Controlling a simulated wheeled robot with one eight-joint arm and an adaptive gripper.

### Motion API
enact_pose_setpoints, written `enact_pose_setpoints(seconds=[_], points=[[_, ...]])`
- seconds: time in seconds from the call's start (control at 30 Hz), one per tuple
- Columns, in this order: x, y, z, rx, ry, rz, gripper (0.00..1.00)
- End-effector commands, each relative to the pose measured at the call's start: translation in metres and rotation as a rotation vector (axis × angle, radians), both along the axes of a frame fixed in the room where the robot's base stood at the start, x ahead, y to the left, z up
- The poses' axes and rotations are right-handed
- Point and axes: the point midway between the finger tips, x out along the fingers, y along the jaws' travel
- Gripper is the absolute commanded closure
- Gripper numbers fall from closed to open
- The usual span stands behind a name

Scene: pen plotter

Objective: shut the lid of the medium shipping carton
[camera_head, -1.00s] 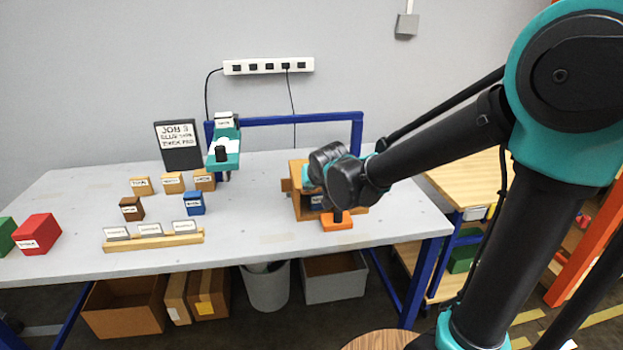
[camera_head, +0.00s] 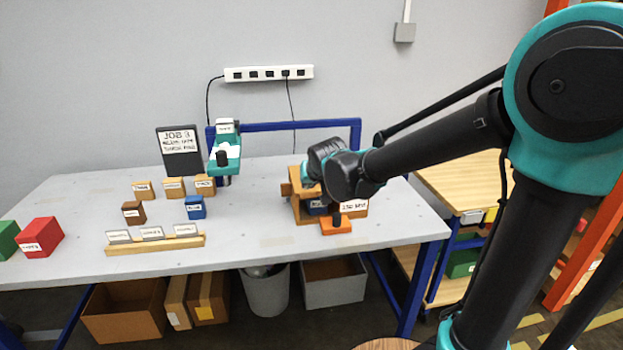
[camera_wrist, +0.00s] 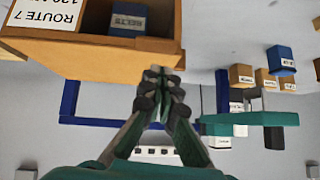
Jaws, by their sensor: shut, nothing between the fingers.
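The carton (camera_head: 301,208) is a brown box near the right end of the table, partly hidden behind my arm. In the wrist view the carton (camera_wrist: 100,62) fills the upper left. Its open side shows a blue labelled box (camera_wrist: 127,22) inside and a white label reading "ROUTE 7" (camera_wrist: 45,12). I cannot make out the whole lid. My gripper (camera_wrist: 157,75) is shut and empty, its fingertips close to the carton's edge; I cannot tell whether they touch. In the head view my wrist hides the fingers.
An orange block with a dark post (camera_head: 336,226) stands just in front of the carton. A teal plotter head (camera_head: 225,155) and a blue frame (camera_head: 290,125) are behind. Small labelled boxes and a wooden label rail (camera_head: 155,245) lie left. The table between is clear.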

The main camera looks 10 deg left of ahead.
Motion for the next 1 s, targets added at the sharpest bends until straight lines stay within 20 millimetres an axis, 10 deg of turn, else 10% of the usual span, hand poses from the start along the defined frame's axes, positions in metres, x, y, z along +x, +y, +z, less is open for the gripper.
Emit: enact_pose_setpoints(seconds=[0.7, 1.0], points=[[-0.055, -0.018, 0.075, 0.0, -0.003, 0.0, 1.0], [-0.06, -0.053, 0.061, -0.025, 0.022, -0.037, 1.0]])
